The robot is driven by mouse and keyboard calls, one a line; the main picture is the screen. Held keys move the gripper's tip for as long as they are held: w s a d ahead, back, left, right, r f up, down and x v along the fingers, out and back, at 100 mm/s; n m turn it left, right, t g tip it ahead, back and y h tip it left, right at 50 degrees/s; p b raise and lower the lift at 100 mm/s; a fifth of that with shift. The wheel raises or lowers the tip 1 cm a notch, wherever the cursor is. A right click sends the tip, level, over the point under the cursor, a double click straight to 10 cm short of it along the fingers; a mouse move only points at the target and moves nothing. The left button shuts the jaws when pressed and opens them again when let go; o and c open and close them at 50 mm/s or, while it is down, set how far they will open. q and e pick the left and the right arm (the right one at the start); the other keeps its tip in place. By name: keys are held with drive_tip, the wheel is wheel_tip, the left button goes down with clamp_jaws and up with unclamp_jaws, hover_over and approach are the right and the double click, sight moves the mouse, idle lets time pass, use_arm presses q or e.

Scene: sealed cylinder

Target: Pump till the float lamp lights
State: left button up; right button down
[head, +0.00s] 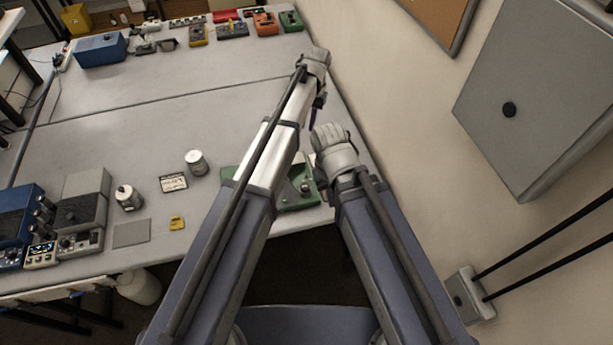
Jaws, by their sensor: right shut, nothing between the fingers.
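A green base (297,205) with a round dark knob (305,187) sits at the table's near right edge, partly hidden behind my two forearms. I cannot make out a pump handle or a float lamp on it. My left gripper (316,62) is reached out over the table's right side, beyond the green base; its fingers are turned away, so its opening is unclear. My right gripper (329,139) is shut and empty, above and just beyond the green base near the table's right edge. Whether either gripper touches anything is hidden.
A metal can (196,162), a small label card (173,183), a lidded jar (128,198) and a yellow piece (177,223) stand left of my arms. Grey and blue instruments (80,205) fill the near left. Several coloured boxes line the far edge. A wall cabinet (535,95) is at right. The table's middle is clear.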

use_arm(q)
clamp_jaws()
idle(1.1)
